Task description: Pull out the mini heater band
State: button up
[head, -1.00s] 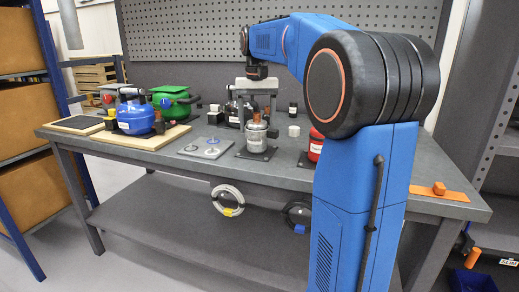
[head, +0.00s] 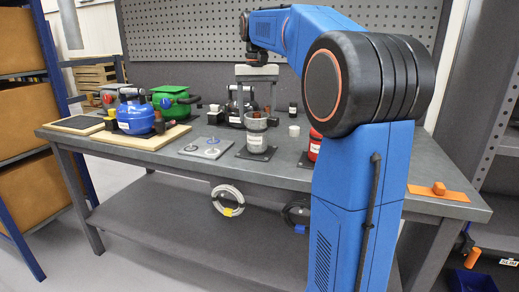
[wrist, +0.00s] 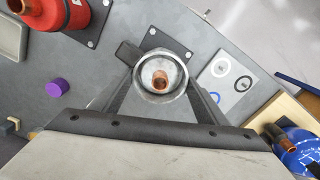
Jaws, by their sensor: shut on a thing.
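The mini heater band, a grey metal ring (wrist: 176,57), encircles the upper end of the silver compressor (head: 256,142). The band also shows in the head view (head: 256,123), forming a wider rim near the compressor's top. The compressor's copper stub (wrist: 160,79) shows inside the ring in the wrist view. My gripper (wrist: 162,88) is shut on the band, with its two dark fingers on either side. In the head view the gripper hangs above the compressor, its fingers hard to make out. The compressor stands upright on a dark base plate (head: 256,154).
A red compressor (wrist: 68,14) stands near on one side. A blue compressor (head: 136,116) and a green one (head: 172,100) stand left. A plate with rings (head: 190,149) lies between. A purple cylinder (wrist: 58,88) stands on the bench. Two rings (head: 228,188) (head: 296,204) hang at the bench front.

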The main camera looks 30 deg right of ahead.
jog(key=shift+r, duration=4.65)
jog(key=shift+d, duration=0.1)
